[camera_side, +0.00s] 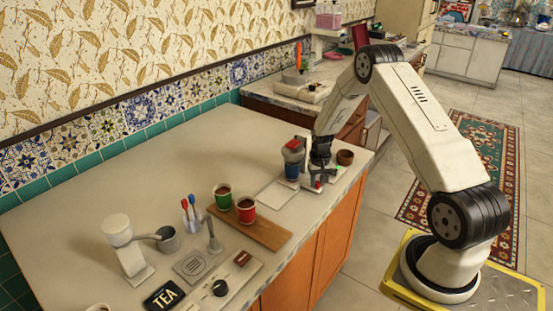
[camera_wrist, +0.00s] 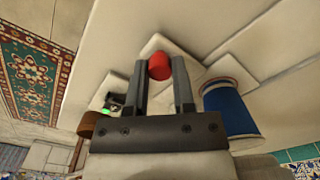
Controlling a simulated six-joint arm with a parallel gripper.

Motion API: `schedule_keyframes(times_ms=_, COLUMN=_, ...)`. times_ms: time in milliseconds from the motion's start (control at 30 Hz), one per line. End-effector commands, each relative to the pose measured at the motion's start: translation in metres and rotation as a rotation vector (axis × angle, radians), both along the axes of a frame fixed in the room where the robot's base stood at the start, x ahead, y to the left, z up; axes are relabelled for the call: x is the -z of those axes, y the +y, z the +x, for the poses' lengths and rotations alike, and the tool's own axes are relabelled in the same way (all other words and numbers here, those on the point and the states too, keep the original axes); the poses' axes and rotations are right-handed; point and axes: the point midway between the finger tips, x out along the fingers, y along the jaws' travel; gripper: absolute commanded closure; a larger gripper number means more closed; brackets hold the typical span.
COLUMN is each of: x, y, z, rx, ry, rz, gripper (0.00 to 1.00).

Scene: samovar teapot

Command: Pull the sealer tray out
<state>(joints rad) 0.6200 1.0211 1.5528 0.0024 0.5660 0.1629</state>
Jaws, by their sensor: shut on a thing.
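My gripper (camera_side: 317,181) points down at the right part of the counter. In the wrist view its two dark fingers (camera_wrist: 160,78) are shut on a red round knob (camera_wrist: 159,65), which I take for the sealer tray's handle. A pale plate (camera_wrist: 151,45) shows beside the knob; I cannot tell whether it is the tray. A blue cup (camera_wrist: 228,108) stands just right of the fingers in the wrist view. In the side view the blue cup (camera_side: 292,171) is left of my gripper, below a grey and red part (camera_side: 293,146). The knob's join to the tray is hidden.
A white flat plate (camera_side: 277,194) lies left of the gripper. A wooden board (camera_side: 258,231) holds a red cup (camera_side: 223,197) and a green cup (camera_side: 246,210). A brown bowl (camera_side: 345,157) stands close on the right. The counter's back left (camera_side: 150,165) is clear.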

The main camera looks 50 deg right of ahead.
Motion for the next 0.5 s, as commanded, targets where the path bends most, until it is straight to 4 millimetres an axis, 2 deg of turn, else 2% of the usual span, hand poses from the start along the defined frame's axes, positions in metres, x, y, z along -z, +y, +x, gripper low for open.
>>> schedule_keyframes(times_ms=500, x=-0.0005, y=0.0039, z=0.0008, rx=-0.001, ry=-0.001, rz=-0.001, gripper=1.0)
